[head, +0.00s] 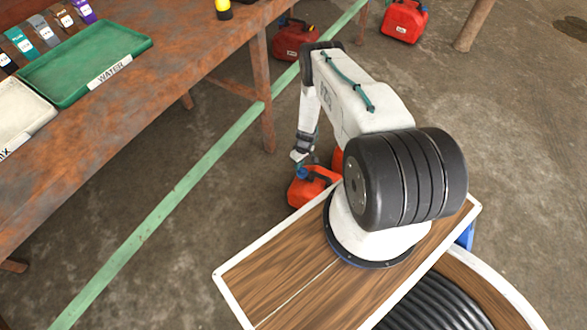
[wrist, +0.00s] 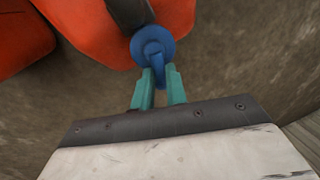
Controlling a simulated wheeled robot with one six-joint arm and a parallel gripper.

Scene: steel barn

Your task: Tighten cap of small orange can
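The small orange can (head: 310,188) stands on the floor beside the wooden deck, with a blue cap (head: 302,172) on top. In the wrist view the can's orange body (wrist: 95,28) fills the top, with a dark handle over it. The round blue cap (wrist: 153,45) has a tab pointing toward me. My gripper (wrist: 160,72) has its two teal fingers on either side of this tab, and the tab fills the narrow gap between them. In the head view my gripper (head: 300,155) is above the can, small and partly hidden.
Another orange-red can (wrist: 22,40) stands close to the left in the wrist view. Red cans (head: 296,40) (head: 404,20) stand further back. A rusty workbench (head: 150,85) with a green WATER tray (head: 85,62) is at left. A green rail (head: 165,205) crosses the floor.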

